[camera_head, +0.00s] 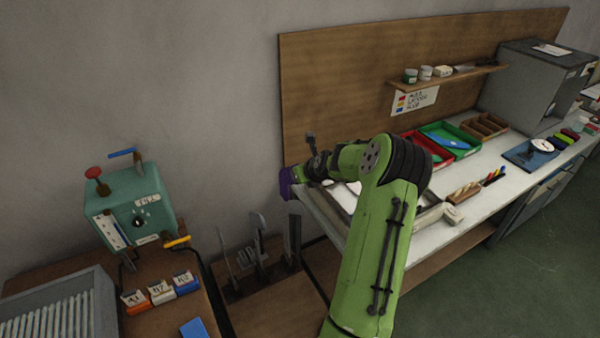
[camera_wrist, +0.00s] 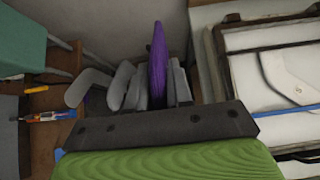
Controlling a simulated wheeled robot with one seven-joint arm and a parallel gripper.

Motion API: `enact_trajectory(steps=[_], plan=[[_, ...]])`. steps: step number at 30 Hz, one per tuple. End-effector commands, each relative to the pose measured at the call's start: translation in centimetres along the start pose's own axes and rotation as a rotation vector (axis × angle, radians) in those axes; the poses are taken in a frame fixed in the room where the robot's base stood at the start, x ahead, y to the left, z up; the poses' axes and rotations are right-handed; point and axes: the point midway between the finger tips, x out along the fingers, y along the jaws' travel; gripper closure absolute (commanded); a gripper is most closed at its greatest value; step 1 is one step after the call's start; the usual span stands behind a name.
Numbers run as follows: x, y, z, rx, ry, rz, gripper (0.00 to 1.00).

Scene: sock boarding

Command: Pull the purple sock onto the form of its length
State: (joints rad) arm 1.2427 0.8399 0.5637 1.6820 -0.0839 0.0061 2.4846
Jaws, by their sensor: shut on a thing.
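The purple sock (camera_head: 287,183) hangs from my gripper (camera_head: 302,172) by the left end of the workbench. My gripper is shut on the sock. Several grey forms (camera_head: 260,240) of differing heights stand on a low wooden stand, below the sock and to its left in the head view. I cannot tell whether the sock touches one.
A teal control box (camera_head: 135,210) with levers stands at the left, above small labelled blocks (camera_head: 160,289). The white workbench (camera_head: 480,180) holds a red tray (camera_head: 468,152), a green tray (camera_head: 470,130) and a frame. A wooden backboard (camera_head: 340,80) rises behind it.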

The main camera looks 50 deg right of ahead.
Motion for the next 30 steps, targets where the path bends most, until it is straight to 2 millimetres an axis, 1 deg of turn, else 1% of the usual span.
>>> enact_trajectory(steps=[30], plan=[[1.8,0.0,-2.0,0.000,0.000,0.000,1.00]])
